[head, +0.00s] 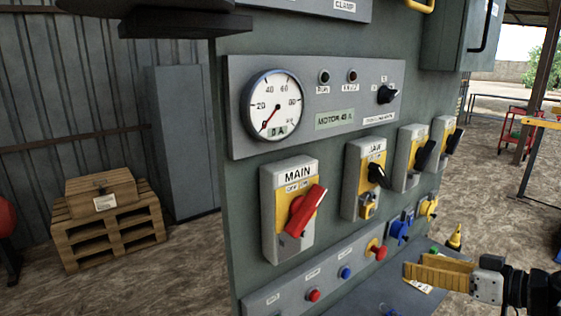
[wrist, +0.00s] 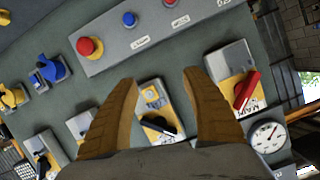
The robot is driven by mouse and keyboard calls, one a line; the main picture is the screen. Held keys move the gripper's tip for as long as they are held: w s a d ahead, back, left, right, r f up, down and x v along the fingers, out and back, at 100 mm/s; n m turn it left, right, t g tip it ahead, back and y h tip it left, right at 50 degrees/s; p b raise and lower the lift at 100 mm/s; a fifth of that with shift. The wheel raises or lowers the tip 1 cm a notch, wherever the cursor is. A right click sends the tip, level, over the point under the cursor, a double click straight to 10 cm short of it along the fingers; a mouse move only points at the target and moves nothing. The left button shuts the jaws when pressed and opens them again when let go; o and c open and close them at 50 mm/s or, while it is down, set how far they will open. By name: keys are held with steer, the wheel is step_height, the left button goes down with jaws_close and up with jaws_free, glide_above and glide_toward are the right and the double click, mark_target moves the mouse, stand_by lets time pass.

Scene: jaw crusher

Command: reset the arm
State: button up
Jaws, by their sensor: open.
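My gripper (head: 408,272) is at the lower right in the head view, in front of the panel and over its lower ledge. Its yellow-brown fingers point left. In the wrist view my gripper (wrist: 160,78) shows its two fingers spread apart with nothing held between them. The JAW switch box (wrist: 150,95), with its black handle, shows behind the gap between them. The JAW switch (head: 366,178) is in the middle of the panel in the head view. The MAIN switch (head: 276,238), with a red tilted handle, is to its left; it also shows at the right in the wrist view (wrist: 226,62).
A gauge (head: 272,105) reading 0 A sits above the switches. Two more black-handled switches (head: 408,142) are on the right. A button strip (head: 290,300), blue and yellow padlocks and a ledge (head: 370,295) lie below. A pallet stack (head: 80,245) stands at left on open floor.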

steer(key=s+a+f+m+g+h, duration=0.3)
steer(key=s+a+f+g+h, duration=0.15)
steer(key=a, duration=0.55)
steer(key=s+f+m+h, duration=0.1)
steer(key=s+m+h, duration=0.1)
steer(key=s+h, duration=0.3)
steer(key=s+t, duration=0.1)
steer(key=s, duration=0.3)
steer(key=shift+s+a+f, duration=0.25)
steer(key=shift+a, duration=0.1)
stand_by(0.6)
